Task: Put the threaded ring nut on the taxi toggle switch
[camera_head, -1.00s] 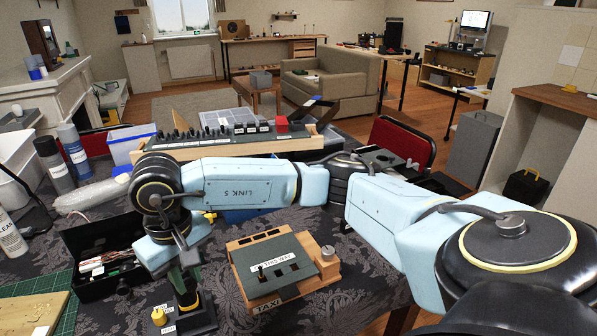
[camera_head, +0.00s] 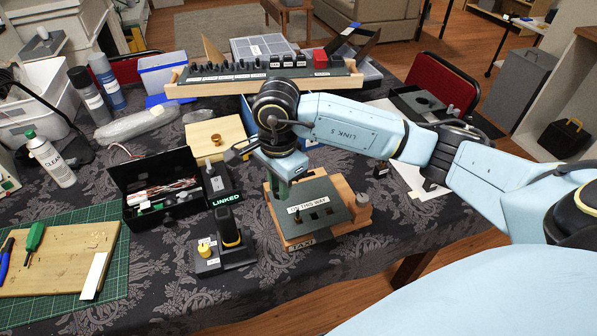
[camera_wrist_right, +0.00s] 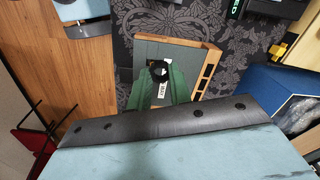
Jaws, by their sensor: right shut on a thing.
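The taxi panel is a grey plate (camera_head: 325,208) on a wooden box with a TAXI label. A small dark toggle switch (camera_head: 297,217) stands near its left side, among dark openings. My right gripper (camera_head: 281,188) is over the panel's far left edge, pointing down. In the wrist view its green fingers (camera_wrist_right: 161,88) are shut on a small black round piece (camera_wrist_right: 160,70), seemingly the ring nut. It shows against the grey plate, beside a white label; its height above the plate cannot be told. In the head view the nut is hidden. My left gripper is out of view.
A black stand (camera_head: 222,258) with a yellow knob is left of the panel. An open black toolbox (camera_head: 160,190) and a wooden block (camera_head: 214,137) lie beyond. A long switch console (camera_head: 265,80) stands at the back. Patterned cloth is clear in front of the panel.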

